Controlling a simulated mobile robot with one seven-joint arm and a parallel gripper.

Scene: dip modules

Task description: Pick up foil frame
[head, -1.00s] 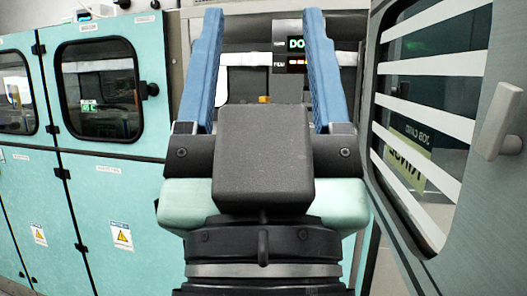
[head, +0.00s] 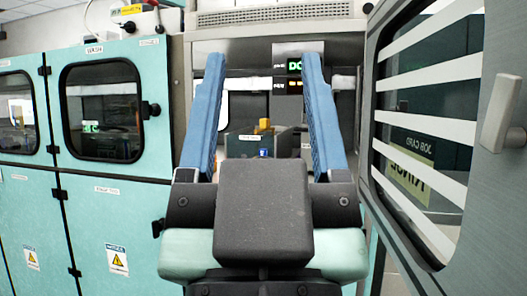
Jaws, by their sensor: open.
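My gripper (head: 263,60) is in the middle of the head view, its two long blue fingers spread wide and pointing into the open module bay. Nothing is held between them. Beyond and between the fingers, inside the bay, is a dark teal block with a white label (head: 252,138) and a yellow piece (head: 264,126) on top. I cannot make out a foil frame for sure; my gripper's body hides the lower part of the bay.
An open door with a striped window (head: 430,105) and a handle (head: 499,112) stands close on the right. Teal cabinets (head: 110,190) with closed windows line the left. A lit display (head: 294,66) hangs at the bay's top. The opening between them is narrow.

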